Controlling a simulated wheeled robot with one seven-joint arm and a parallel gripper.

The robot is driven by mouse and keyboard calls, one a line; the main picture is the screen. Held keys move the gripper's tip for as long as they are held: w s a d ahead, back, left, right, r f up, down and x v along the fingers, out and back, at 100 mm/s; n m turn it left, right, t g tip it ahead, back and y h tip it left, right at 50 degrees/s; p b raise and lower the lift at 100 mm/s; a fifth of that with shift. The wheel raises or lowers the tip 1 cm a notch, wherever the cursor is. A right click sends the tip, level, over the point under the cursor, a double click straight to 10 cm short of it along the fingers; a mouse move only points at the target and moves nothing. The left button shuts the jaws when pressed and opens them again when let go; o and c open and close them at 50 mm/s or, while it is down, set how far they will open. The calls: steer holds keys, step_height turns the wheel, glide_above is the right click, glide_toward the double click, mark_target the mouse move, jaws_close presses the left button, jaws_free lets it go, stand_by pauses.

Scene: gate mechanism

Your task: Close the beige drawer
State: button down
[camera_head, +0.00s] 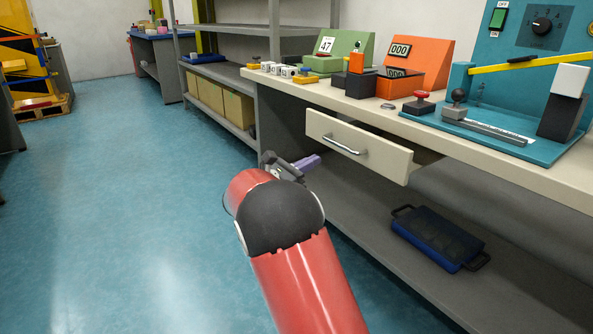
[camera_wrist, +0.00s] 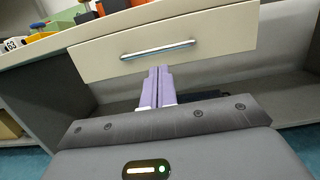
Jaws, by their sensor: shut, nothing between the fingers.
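The beige drawer (camera_head: 383,155) sits under the workbench top in the head view and stands out from the bench, open, with a dark gap behind its right end. Its front carries a silver bar handle (camera_head: 345,146). In the wrist view the drawer front (camera_wrist: 215,30) fills the upper part, with the handle (camera_wrist: 158,50) near its middle. My gripper (camera_head: 312,160) is at the left of the drawer, its purple fingers together and empty. In the wrist view the fingers (camera_wrist: 158,72) point at the drawer front just below the handle. I cannot tell whether they touch it.
The workbench top (camera_head: 345,97) holds an orange console (camera_head: 420,62), a green console (camera_head: 345,48) and a blue panel device (camera_head: 500,130). A blue case (camera_head: 438,238) lies on the lower shelf. The floor to the left is clear.

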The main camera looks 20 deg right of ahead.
glide_toward(349, 144)
steer(key=d, duration=0.1)
steer(key=d+r, duration=0.1)
steer(key=shift+w+d+r, duration=0.3)
steer(key=shift+w+d, duration=0.05)
steer(key=shift+w, duration=0.05)
steer(key=shift+w+d+r, duration=0.1)
steer(key=shift+d, duration=0.15)
steer(key=x, duration=0.1)
steer(key=p+x, duration=0.1)
steer(key=x, duration=0.1)
steer(key=p+x, duration=0.1)
steer(key=shift+d+f, duration=0.2)
steer(key=shift+f, duration=0.15)
